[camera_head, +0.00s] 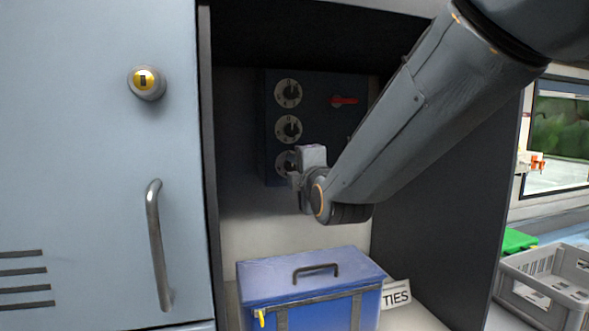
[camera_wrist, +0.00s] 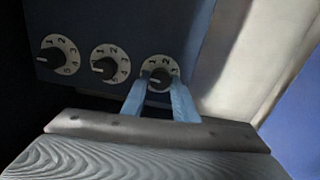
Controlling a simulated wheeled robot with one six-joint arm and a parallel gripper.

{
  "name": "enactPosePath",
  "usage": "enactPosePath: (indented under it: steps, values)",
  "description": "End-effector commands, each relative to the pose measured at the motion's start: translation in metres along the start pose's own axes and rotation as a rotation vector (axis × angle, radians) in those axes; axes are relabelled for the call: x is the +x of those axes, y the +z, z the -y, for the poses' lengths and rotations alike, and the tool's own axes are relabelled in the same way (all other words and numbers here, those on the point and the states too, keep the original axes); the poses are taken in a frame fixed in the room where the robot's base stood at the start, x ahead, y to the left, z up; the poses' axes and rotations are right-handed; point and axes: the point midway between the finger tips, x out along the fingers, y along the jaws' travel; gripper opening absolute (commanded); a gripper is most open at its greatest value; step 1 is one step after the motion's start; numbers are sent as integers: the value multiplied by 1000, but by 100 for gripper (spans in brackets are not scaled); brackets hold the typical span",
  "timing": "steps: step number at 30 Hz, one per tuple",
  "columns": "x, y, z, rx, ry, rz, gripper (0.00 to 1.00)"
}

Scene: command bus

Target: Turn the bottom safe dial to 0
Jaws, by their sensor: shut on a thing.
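The dark blue safe (camera_head: 313,100) sits at the back of the open compartment. It carries a column of three black-knobbed dials on pale numbered plates: the top dial (camera_head: 288,93), the middle dial (camera_head: 288,129) and the bottom dial (camera_head: 281,161), which my gripper partly covers. In the wrist view the dials form a row, and the bottom dial (camera_wrist: 162,68) is the rightmost. My gripper (camera_wrist: 160,82) has its two blue fingers on either side of that dial's knob and is shut on it. The numbers 1 and 2 show above the knob; its lower marks are hidden.
A red handle (camera_head: 344,100) is on the safe, right of the top dial. A blue box (camera_head: 310,272) with a dark handle stands below my gripper, beside a "TIES" label (camera_head: 397,294). The grey cabinet door (camera_head: 90,200) is at left. A grey crate (camera_head: 545,285) is at right.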

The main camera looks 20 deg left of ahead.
Motion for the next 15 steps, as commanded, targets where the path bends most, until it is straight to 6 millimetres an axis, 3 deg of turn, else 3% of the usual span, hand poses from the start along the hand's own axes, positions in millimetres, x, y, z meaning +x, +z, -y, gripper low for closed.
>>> enactPosePath:
  steps: [15]
  values:
    - [0, 0, 0, -95, 1, 0, 4]
